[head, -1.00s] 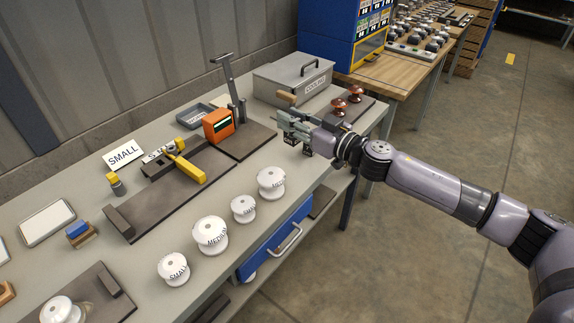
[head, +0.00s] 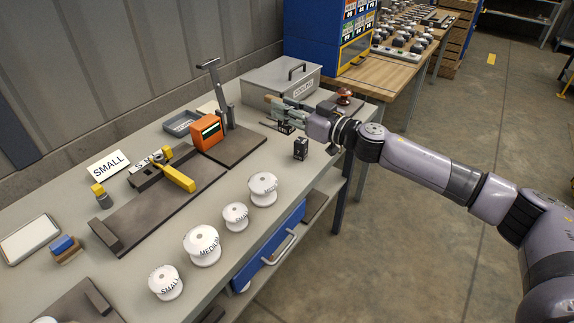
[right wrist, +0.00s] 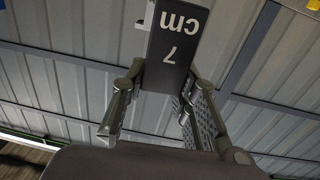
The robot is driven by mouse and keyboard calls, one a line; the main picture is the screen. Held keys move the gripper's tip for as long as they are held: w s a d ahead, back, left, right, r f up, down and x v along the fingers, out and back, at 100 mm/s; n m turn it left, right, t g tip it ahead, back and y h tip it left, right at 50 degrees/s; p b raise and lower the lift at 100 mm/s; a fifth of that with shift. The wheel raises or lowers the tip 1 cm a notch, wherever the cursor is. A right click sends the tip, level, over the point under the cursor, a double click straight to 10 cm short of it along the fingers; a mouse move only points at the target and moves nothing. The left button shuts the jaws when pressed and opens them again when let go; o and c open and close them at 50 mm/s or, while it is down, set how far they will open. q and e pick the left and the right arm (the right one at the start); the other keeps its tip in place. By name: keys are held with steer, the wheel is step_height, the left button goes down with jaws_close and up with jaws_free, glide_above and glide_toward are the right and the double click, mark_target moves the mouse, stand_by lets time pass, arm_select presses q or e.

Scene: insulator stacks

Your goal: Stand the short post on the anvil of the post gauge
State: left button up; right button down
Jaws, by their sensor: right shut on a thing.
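My right gripper (head: 284,112) is at the far right part of the bench, in front of the grey lidded box. It is shut on a dark post (right wrist: 172,50) marked "7 cm", upside down in the right wrist view, between the fingers. In the head view the held post is small and partly hidden. A second dark post (head: 300,148) stands on the bench just below the gripper; its label is too small to read. A stand with a steel column (head: 222,95), an orange display box (head: 207,133) and a dark base (head: 240,145), apparently the post gauge, is left of the gripper. I cannot make out its anvil.
A grey lidded box (head: 277,80) and a small tray (head: 181,123) stand behind. A yellow-armed fixture (head: 174,178) lies left of the stand. Several white insulators (head: 202,244) line the front edge. A brown insulator (head: 344,96) is beyond my wrist.

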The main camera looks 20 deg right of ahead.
step_height(320, 180, down, 15)
steer(key=b, duration=0.3)
steer(key=shift+f, duration=0.1)
steer(key=c, duration=1.3)
jaws_free()
steer(key=shift+f, duration=0.1)
